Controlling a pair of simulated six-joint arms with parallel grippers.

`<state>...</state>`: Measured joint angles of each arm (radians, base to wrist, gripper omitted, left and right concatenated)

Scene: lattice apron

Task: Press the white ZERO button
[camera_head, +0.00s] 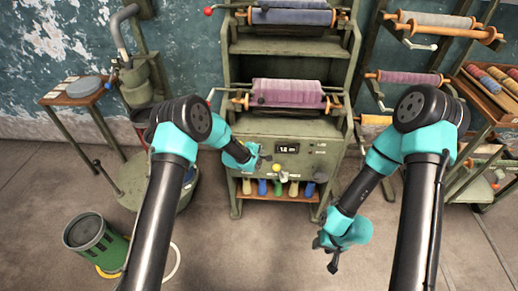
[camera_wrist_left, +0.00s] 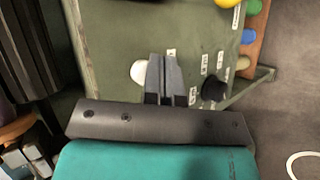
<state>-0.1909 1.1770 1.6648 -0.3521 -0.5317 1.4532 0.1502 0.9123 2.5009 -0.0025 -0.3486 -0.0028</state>
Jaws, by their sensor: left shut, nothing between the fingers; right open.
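A round white button (camera_wrist_left: 138,71) shows in the left wrist view on the green machine panel (camera_wrist_left: 120,30), just left of my left gripper's fingertips and partly covered by them. My left gripper (camera_wrist_left: 165,62) is shut and empty, over the panel; I cannot tell whether it touches the panel. In the head view my left gripper (camera_head: 258,158) is at the left part of the panel front, and I cannot make out the white button there. The label lettering is too small to read. My right gripper (camera_head: 328,246) is open and empty, low over the floor at the right.
The panel has a lit display (camera_head: 287,149), a yellow button (camera_head: 277,167) and a black knob (camera_wrist_left: 214,88). Coloured items, including a blue one (camera_head: 262,187), stand on a shelf below. A purple roll (camera_head: 288,93) is above. A green bin (camera_head: 95,243) stands at left.

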